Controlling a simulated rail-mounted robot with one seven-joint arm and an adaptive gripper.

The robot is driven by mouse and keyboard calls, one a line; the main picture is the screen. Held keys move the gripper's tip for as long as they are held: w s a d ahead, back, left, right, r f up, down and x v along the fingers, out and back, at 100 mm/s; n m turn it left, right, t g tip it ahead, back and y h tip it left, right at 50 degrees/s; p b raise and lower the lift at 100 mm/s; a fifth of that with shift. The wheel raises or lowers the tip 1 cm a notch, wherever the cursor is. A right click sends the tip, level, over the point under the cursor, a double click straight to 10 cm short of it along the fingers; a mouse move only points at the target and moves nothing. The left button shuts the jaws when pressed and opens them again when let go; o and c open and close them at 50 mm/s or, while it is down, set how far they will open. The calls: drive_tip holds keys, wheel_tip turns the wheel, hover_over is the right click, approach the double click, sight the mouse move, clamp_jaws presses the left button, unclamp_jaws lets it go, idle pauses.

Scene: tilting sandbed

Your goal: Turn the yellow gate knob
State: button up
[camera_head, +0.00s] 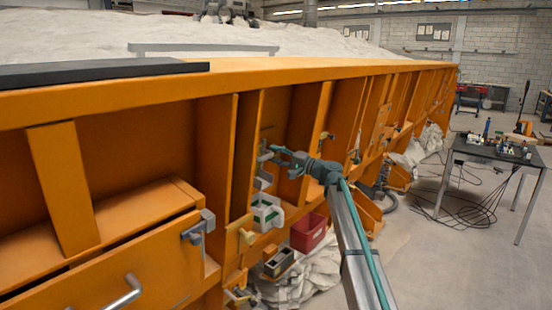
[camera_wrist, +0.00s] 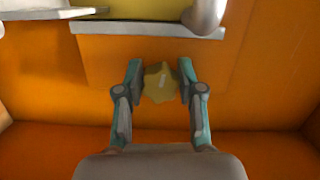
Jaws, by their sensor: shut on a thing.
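The yellow gate knob (camera_wrist: 159,83) is a lobed, star-like knob on the orange panel, with a pale mark on its face. In the wrist view it sits between the two teal-and-grey fingers of my gripper (camera_wrist: 158,84), which are shut on it from left and right. In the head view my gripper (camera_head: 273,153) reaches into a bay of the orange sandbed wall; the knob it holds cannot be made out there. A metal plate edge (camera_wrist: 150,29) and a rounded metal part (camera_wrist: 204,14) lie just above the knob in the wrist view.
Upright orange ribs (camera_head: 317,140) stand close on both sides of my gripper.

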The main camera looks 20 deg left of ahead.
drive_tip(key=m, duration=0.3)
drive_tip(key=m+y, duration=0.1)
drive_tip(key=m, duration=0.2)
drive_tip(key=shift+r+m+t, duration=0.1)
drive_tip(key=shift+m+t, duration=0.2)
drive_tip(key=shift+m, duration=0.1)
drive_tip(key=m+p, duration=0.1)
drive_tip(key=m, duration=0.2)
drive_tip(key=shift+m+t, duration=0.4)
drive_tip(key=shift+m+t+y+p, duration=0.35)
drive_tip(key=shift+m+p, duration=0.4)
drive_tip(key=shift+m, duration=1.15)
drive_tip(key=shift+w, duration=0.1)
drive_tip(key=o, duration=1.1)
drive_tip(key=shift+o, duration=0.2)
drive_tip(key=shift+d, duration=0.15)
drive_tip(key=v, duration=1.2)
